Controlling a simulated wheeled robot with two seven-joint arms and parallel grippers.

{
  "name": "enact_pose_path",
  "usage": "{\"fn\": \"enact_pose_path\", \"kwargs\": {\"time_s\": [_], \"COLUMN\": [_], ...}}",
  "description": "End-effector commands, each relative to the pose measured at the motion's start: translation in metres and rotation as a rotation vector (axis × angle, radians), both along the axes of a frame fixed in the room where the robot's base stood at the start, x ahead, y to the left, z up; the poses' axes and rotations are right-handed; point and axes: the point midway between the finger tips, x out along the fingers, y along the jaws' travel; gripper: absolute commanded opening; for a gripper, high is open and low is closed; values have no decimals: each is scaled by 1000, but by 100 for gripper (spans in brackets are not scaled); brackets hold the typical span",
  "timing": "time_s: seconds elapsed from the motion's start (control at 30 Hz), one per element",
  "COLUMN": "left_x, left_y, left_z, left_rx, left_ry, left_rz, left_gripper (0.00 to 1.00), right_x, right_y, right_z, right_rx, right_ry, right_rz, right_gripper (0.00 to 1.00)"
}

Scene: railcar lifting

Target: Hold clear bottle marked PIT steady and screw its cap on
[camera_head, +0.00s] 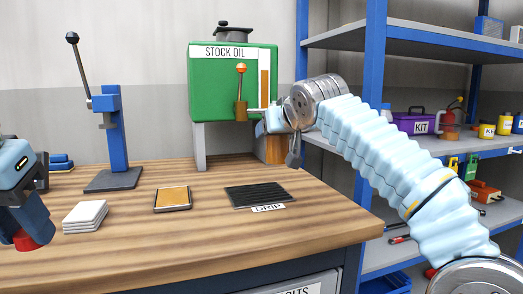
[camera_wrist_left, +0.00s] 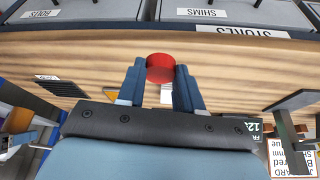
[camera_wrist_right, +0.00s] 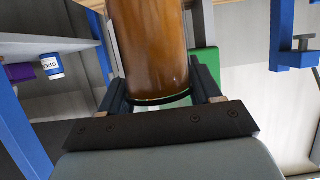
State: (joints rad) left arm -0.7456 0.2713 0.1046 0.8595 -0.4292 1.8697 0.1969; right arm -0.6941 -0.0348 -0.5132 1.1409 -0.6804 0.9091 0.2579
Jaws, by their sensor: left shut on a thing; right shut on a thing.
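A round red cap (camera_wrist_left: 160,68) is between the fingers of my left gripper (camera_head: 27,232), which is shut on it. The cap also shows at the left edge of the head view (camera_head: 28,243), above the bench. My right gripper (camera_head: 268,124) is shut on a bottle filled with brown liquid (camera_wrist_right: 150,45), beside the oil tank. Part of the brown bottle shows below that gripper in the head view (camera_head: 272,150). No PIT mark and no bottle mouth can be made out. The cap and the bottle are far apart.
The green STOCK OIL tank (camera_head: 222,95) with its orange-knobbed lever (camera_head: 241,70) stands at the back. A blue lever press (camera_head: 115,130), white tiles (camera_head: 86,215), an orange pad (camera_head: 173,198) and a black GRIP mat (camera_head: 259,195) are on the bench. Blue shelving (camera_head: 370,120) stands right.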

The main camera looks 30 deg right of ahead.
Motion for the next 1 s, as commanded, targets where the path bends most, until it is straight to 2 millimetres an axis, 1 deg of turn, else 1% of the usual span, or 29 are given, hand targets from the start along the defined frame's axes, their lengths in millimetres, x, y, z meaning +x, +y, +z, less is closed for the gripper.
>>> {"fn": "enact_pose_path", "kwargs": {"time_s": [0.03, 0.1, 0.2, 0.3, 0.43, 0.73, 0.77, 1.0], "left_x": [0, 0, 0, 0, 0, 0, 0, 0], "left_y": [0, 0, 0, 0, 0, 0, 0, 0], "left_z": [-5, -7, -8, -9, -9, -9, -9, -9], "left_rx": [0, 0, 0, 0, 0, 0, 0, 0], "left_ry": [0, 0, 0, 0, 0, 0, 0, 0], "left_rz": [0, 0, 0, 0, 0, 0, 0, 0], "left_gripper": [3, 3, 3, 3, 3, 3, 3, 3], "right_x": [-11, -24, -37, -46, -51, -51, -51, -51], "right_y": [-1, -1, -1, -1, -1, -1, -1, -1], "right_z": [3, 10, 16, 20, 23, 23, 23, 23], "right_rx": [2, 0, 0, 0, -1, -2, -1, -1], "right_ry": [-6, -4, -2, -2, -1, -1, -1, -1], "right_rz": [1, 1, 0, 0, -1, -1, 0, 0], "right_gripper": [20, 20, 20, 20, 20, 20, 62, 25]}}
